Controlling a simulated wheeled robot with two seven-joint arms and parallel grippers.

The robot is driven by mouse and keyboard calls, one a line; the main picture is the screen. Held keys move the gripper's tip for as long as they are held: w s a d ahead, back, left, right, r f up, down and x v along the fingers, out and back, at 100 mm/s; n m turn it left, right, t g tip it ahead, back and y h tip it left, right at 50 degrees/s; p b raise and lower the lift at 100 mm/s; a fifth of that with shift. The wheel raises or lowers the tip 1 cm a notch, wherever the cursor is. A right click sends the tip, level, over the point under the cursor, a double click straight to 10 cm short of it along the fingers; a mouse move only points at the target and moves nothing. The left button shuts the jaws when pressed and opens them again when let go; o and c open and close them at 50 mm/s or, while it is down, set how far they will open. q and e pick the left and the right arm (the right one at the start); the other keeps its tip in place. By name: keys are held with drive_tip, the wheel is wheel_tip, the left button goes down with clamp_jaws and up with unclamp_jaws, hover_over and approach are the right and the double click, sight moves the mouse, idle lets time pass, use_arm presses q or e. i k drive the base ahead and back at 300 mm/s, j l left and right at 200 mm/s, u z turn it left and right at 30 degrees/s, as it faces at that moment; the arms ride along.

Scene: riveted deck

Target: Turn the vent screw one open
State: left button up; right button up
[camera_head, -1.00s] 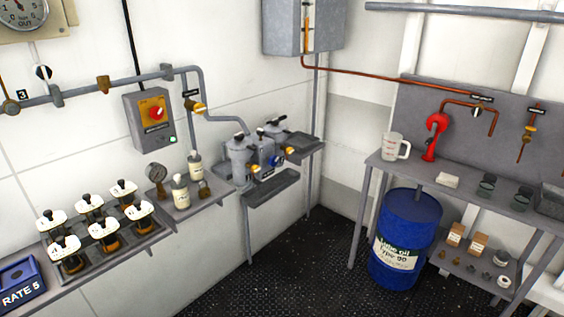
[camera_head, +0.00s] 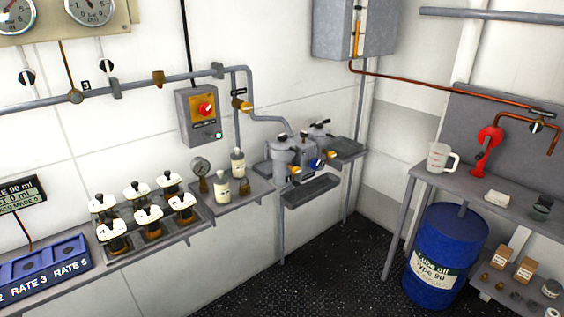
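A grey twin-pot unit (camera_head: 284,152) stands on a wall shelf near the middle of the view. Each pot has a black handle on top: one on the left pot (camera_head: 283,138) and one on the right pot (camera_head: 320,125). A yellow knob (camera_head: 296,171) is low on the left pot, a blue knob (camera_head: 316,163) is between the pots, and another yellow knob (camera_head: 331,155) is at the right. I cannot tell which part is vent screw one; its label is too small to read. Neither of my grippers is in view.
A grey tray (camera_head: 310,189) sits in front of the unit. White-topped jars (camera_head: 144,220) stand further left. A blue drum (camera_head: 437,245) is at right. The dark floor (camera_head: 335,265) between is clear.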

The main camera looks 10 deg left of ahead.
sight(296, 170)
drive_tip(key=i+l, duration=0.2)
drive_tip(key=l, duration=0.15)
drive_tip(key=i+l+u, duration=0.1)
drive_tip(key=l, duration=0.3)
drive_tip(key=i+l, duration=0.25)
drive_tip(key=l, duration=0.15)
drive_tip(key=u, duration=0.05)
